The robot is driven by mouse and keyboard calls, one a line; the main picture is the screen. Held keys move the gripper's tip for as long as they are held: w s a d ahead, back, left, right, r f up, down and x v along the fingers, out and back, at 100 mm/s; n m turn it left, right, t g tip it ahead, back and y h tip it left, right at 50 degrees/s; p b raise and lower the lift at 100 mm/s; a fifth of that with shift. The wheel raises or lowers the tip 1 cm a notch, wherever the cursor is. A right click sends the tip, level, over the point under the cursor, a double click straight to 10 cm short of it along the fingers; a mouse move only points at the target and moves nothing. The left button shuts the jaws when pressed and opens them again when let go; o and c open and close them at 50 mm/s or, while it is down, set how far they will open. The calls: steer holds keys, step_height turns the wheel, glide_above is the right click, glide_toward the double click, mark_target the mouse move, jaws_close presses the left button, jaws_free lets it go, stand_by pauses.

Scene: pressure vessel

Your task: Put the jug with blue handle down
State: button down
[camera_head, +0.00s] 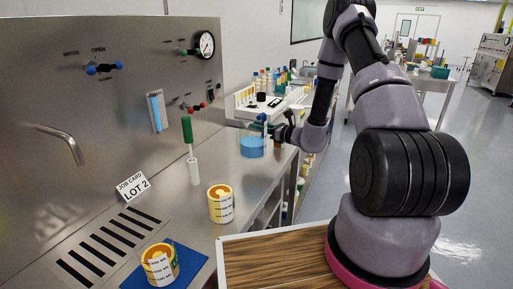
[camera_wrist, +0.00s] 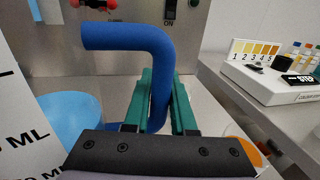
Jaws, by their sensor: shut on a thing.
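The jug (camera_head: 252,147) holds blue liquid and is over the far part of the steel counter (camera_head: 240,185), at the end of my arm. I cannot tell whether its base touches the counter. In the wrist view its blue handle (camera_wrist: 135,38) is a bent bar, and its white side with black ML marks (camera_wrist: 22,125) fills the left edge. My gripper (camera_wrist: 162,88) has green fingers, shut on the upright part of the handle. In the head view my gripper (camera_head: 270,130) is small and partly hidden.
A white test stand with numbered colour squares (camera_wrist: 262,80) and bottles is close by on the right in the wrist view.

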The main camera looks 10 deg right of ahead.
steer(key=shift+f, duration=2.9)
steer(key=c, duration=0.7)
jaws_free()
steer(key=shift+c, duration=0.2)
steer(key=shift+d, duration=0.15)
steer(key=v, duration=1.2)
